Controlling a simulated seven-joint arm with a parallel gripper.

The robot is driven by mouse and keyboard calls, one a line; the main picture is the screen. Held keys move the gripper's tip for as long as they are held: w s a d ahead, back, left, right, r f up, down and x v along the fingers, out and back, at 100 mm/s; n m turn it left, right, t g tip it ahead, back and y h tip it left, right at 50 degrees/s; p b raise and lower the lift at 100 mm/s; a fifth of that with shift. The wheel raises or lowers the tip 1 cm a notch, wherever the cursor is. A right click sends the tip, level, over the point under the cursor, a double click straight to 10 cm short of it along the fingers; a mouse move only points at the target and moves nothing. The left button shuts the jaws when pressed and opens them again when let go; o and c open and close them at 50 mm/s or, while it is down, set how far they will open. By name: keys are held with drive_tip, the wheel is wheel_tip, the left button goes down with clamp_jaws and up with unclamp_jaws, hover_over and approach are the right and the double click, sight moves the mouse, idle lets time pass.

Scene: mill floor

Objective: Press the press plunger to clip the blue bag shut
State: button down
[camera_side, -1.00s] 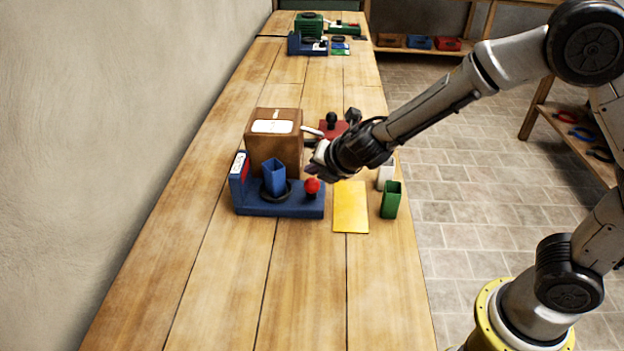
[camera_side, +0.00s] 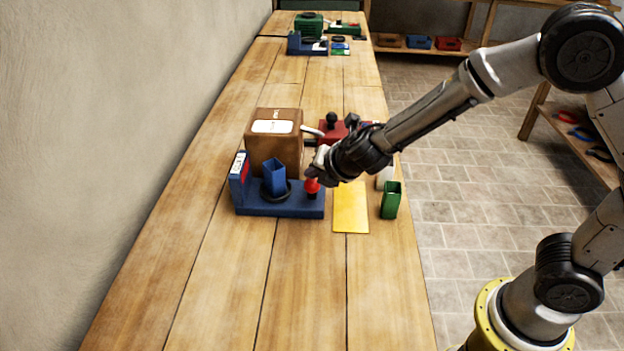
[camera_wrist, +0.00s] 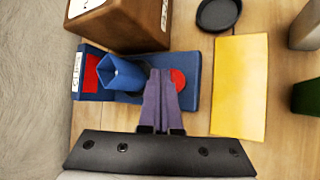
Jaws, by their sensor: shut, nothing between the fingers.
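The blue bag (camera_side: 275,176) stands upright and open-topped in a black ring on the blue press base (camera_side: 258,208). It also shows in the wrist view (camera_wrist: 122,74). The press plunger has a round red knob (camera_side: 312,187) at the right end of the base. My gripper (camera_side: 317,174) is shut and empty, close above the knob. In the wrist view the purple fingers (camera_wrist: 162,75) are together and partly cover the red knob (camera_wrist: 178,80) at their right. I cannot tell whether they touch it.
A brown box (camera_side: 273,150) stands behind the base. A yellow sheet (camera_side: 350,215) lies to its right, with a green open container (camera_side: 391,201) beyond it near the bench edge. A red press (camera_side: 343,131) stands behind my wrist. The bench in front is clear.

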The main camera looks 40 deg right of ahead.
sight(314, 185)
drive_tip(key=shift+f, duration=0.9)
idle(0.8)
drive_tip(key=shift+r, duration=1.4)
drive_tip(key=shift+r, duration=2.5)
